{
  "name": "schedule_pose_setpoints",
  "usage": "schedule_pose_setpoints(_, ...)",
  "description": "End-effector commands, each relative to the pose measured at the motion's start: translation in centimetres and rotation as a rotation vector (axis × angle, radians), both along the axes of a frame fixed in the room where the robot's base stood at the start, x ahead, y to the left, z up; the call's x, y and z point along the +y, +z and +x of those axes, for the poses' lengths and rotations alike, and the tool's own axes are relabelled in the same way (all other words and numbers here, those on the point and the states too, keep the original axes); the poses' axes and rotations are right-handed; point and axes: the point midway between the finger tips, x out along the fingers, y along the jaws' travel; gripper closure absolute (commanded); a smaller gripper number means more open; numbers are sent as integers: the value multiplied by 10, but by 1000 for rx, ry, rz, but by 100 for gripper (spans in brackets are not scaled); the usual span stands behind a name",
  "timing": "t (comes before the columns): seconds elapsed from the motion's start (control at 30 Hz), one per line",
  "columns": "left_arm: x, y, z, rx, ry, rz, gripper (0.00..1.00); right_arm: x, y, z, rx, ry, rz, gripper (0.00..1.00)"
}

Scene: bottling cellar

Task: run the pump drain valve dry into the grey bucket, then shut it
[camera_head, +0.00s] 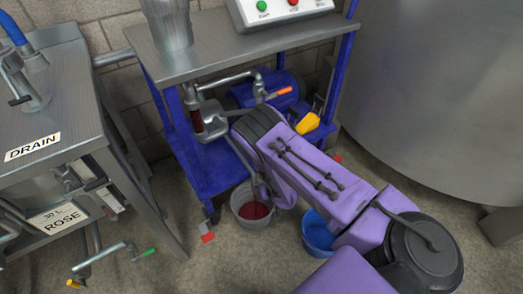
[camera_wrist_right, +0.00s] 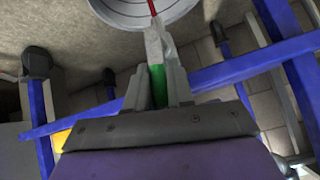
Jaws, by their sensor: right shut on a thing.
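The grey bucket (camera_head: 236,204) stands on the floor beside the blue pump cart, with dark red liquid (camera_head: 255,210) in it. My right arm reaches down from the lower right and hides the drain valve and my right gripper in the head view. In the right wrist view my right gripper (camera_wrist_right: 159,82) is shut on a green valve handle (camera_wrist_right: 157,86). A thin red stream (camera_wrist_right: 153,8) shows beyond the fingertips, in front of the grey bucket (camera_wrist_right: 118,14). My left gripper is not in view.
The blue pump (camera_head: 283,93) sits on the cart (camera_head: 204,166) under a metal top. A blue bucket (camera_head: 317,234) stands close to my right arm. A metal bench (camera_head: 62,95) labelled DRAIN is at left, a large tank (camera_head: 440,90) at right. Floor at bottom middle is clear.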

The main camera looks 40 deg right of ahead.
Motion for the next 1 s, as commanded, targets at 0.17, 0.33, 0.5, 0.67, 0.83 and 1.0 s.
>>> schedule_pose_setpoints(0.17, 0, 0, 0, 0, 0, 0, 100, -1, 1, 1, -3, -1, -1, 57)
schedule_pose_setpoints(0.33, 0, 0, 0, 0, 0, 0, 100, 0, 0, 1, -1, -1, -1, 57)
schedule_pose_setpoints(0.5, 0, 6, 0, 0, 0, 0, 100, 0, 9, -6, 0, -1, -1, 57)
schedule_pose_setpoints(0.67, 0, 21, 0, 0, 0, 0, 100, 3, 38, -30, 0, -1, -1, 57)
schedule_pose_setpoints(0.83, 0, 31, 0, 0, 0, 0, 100, 5, 64, -57, 1, -2, -1, 57)
schedule_pose_setpoints(1.0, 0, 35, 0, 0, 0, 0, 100, 6, 76, -70, -2, 0, 0, 57)
